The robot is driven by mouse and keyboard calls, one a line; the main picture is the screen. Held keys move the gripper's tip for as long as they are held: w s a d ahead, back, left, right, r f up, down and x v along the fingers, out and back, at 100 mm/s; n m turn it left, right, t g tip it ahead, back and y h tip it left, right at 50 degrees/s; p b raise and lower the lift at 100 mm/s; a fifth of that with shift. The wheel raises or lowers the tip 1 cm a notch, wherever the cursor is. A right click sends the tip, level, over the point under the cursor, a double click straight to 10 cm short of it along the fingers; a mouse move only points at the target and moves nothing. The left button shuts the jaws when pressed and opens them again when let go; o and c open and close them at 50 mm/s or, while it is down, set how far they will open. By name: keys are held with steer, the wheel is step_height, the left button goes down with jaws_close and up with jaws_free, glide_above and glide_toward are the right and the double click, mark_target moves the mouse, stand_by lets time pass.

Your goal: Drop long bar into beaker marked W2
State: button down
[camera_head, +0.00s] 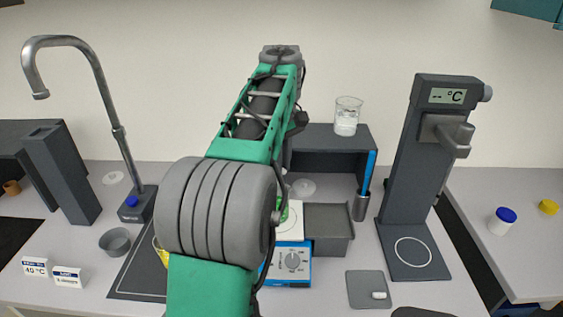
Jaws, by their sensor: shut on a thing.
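A clear glass beaker (347,117) with white contents stands upright on top of the dark shelf box; I cannot read any W2 mark on it. A small white bar (379,295) lies on a grey pad at the front right of centre. I cannot tell whether it is the long bar, and no other bar shows. My green and grey arm rises through the middle of the view and hides much of the bench behind it. My gripper and anything in it are hidden.
A blue-fronted hotplate (292,262) is partly behind my arm, beside a grey bin (328,228). A thermometer stand (405,190) is at right, a tall tap (112,130) at left. A grey bowl (116,241) and two label cards (68,276) sit front left.

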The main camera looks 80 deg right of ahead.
steer(key=c, duration=1.3)
jaws_free()
step_height(320, 180, up, 8)
steer(key=p, duration=0.7)
steer(key=shift+f, duration=0.1)
